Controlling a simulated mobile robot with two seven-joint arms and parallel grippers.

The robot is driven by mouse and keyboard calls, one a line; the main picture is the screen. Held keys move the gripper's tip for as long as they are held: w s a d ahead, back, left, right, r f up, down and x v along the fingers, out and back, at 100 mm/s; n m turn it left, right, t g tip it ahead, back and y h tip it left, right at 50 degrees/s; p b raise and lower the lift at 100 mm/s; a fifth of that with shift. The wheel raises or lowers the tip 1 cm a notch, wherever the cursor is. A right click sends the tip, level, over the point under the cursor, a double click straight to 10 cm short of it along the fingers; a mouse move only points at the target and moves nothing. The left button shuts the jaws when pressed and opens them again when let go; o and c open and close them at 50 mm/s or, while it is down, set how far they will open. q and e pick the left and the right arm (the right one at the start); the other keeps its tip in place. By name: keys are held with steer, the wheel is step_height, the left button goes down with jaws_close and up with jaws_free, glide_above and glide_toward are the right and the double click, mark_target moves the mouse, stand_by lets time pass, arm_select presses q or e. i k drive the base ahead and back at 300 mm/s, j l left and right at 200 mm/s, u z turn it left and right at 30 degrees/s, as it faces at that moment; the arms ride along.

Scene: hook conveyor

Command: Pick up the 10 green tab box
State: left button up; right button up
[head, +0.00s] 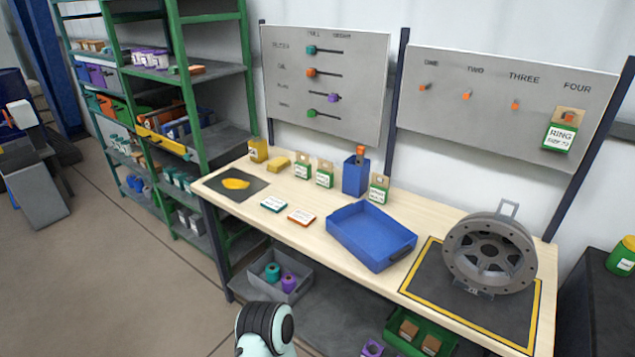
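Several small boxes with green lower parts, white labels and brown tabs are in view; I cannot tell which is the 10 box. Two stand side by side at the back of the workbench: a left green tab box (302,170) and a middle green tab box (324,176). A third green tab box (379,188) stands right of the blue upright holder. A larger green box marked RING (560,136) hangs on the hook under FOUR. Their small print is too small to read. Neither gripper is in view; only a rounded arm part of mine shows at the bottom.
The workbench (300,235) holds a blue tray (370,236), a blue upright holder (355,176), a grey ring fixture (489,254) on a black mat, two flat cards and a yellow piece on a dark mat. Green shelving (180,100) stands left. Floor at front left is clear.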

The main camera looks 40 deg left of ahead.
mark_target(303, 168)
steer(key=u, duration=1.3)
steer(key=i+j, duration=0.2)
steer(key=j, duration=0.15)
steer(key=i+j+z, duration=0.1)
steer(key=j, duration=0.25)
steer(key=i+j, duration=0.3)
steer(key=i+j+z, duration=0.1)
steer(key=j, duration=0.4)
steer(key=i+j, duration=0.25)
steer(key=i+j+z, duration=0.05)
steer(key=j, duration=0.05)
